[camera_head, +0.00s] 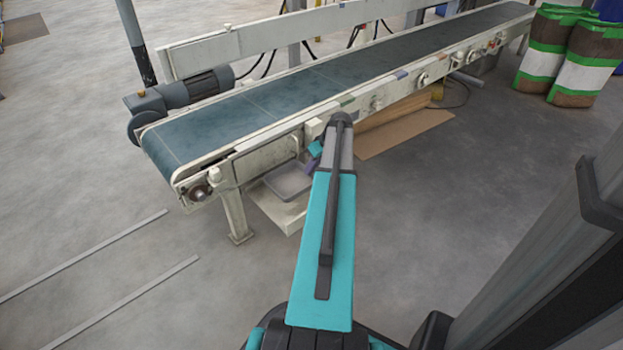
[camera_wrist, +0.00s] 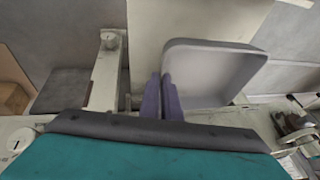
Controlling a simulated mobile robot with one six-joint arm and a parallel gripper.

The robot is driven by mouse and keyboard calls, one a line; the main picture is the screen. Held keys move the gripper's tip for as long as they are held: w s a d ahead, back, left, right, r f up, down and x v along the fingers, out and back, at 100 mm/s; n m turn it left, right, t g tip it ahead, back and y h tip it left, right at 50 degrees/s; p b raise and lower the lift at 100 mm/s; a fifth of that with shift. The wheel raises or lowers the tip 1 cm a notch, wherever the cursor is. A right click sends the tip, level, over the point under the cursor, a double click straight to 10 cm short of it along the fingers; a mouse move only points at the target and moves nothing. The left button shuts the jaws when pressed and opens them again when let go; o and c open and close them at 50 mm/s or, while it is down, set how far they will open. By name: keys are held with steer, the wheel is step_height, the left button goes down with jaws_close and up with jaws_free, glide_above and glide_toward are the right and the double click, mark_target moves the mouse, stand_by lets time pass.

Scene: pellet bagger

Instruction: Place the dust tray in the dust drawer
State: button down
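The dust tray (camera_head: 289,182) is a shallow grey, square tray below the near side of the conveyor. In the wrist view the tray (camera_wrist: 208,72) is to the right of my gripper's fingers. My gripper (camera_wrist: 163,97) has two purple fingers close together, pinching the tray's left wall. In the head view my gripper (camera_head: 316,150) is mostly hidden behind my arm. The dust drawer (camera_head: 284,213) appears as a cream pan pulled out below the conveyor, under the tray; its pale surface also shows in the wrist view (camera_wrist: 185,20). I cannot tell whether the tray touches it.
The belt conveyor (camera_head: 300,88) runs from left to far right, with a leg (camera_head: 236,217) near the drawer. A flat cardboard sheet (camera_head: 405,132) lies on the floor beyond my arm. Striped bags (camera_head: 580,65) stand at the far right.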

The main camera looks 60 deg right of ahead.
mark_target(311, 178)
steer(key=shift+f+b, duration=1)
steer(key=shift+f, duration=1.5)
steer(key=shift+f, duration=0.15)
steer(key=c, duration=2)
jaws_free()
steer(key=p+v, duration=0.5)
steer(key=v, duration=0.7)
steer(key=shift+w, duration=0.15)
